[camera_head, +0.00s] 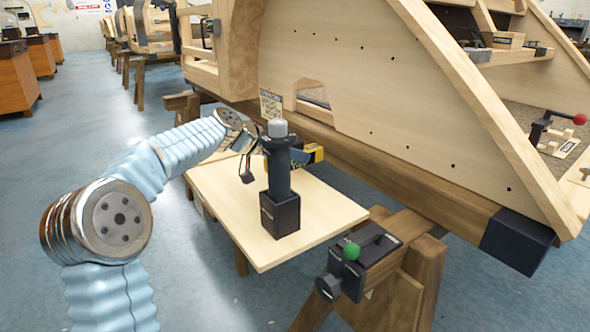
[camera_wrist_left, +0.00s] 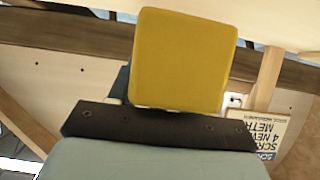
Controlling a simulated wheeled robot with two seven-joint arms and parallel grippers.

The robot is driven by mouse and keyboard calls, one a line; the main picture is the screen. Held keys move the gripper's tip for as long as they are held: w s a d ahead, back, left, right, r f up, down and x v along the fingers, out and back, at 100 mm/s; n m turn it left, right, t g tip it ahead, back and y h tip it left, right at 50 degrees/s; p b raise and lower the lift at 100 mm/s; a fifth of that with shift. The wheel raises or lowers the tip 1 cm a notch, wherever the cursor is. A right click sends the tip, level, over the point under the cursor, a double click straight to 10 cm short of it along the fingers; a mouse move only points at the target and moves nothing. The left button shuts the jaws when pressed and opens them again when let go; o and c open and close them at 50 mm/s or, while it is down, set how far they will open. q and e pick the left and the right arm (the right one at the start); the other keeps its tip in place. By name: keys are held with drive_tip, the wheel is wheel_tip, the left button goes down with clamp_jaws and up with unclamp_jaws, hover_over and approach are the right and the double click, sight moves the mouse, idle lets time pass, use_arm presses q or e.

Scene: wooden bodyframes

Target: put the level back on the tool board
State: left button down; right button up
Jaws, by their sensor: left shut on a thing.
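The level (camera_head: 309,154) is a yellow and black piece behind the dark post, above the pale board. Its yellow body (camera_wrist_left: 183,60) fills the upper middle of the left wrist view. My left gripper (camera_head: 254,150) is shut on the level; the post hides part of the gripper and level in the head view. In the left wrist view the dark edge of the gripper (camera_wrist_left: 160,127) lies below the yellow body. A pale wooden board (camera_head: 315,222) lies under it; I cannot tell whether this is the tool board. My right gripper is not in view.
A black upright tool (camera_head: 279,185) with a square base stands on the pale board. A small printed sign (camera_head: 270,104) stands behind it. A large wooden frame (camera_head: 400,110) rises behind and right.

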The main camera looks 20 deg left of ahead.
sight(293, 164)
use_arm(q)
drive_tip(key=shift+f+b, duration=0.4)
drive_tip(key=shift+f, duration=1.25)
drive_tip(key=shift+f+b, duration=0.2)
drive_tip(key=shift+b, duration=0.1)
drive_tip(key=shift+c, duration=2.4)
unclamp_jaws()
drive_tip(key=shift+r, duration=0.1)
drive_tip(key=shift+r+p, duration=0.15)
drive_tip(key=shift+p, duration=0.2)
drive_tip(key=v, duration=1.2)
drive_tip(key=shift+s+a, duration=0.1)
drive_tip(key=shift+s, duration=0.05)
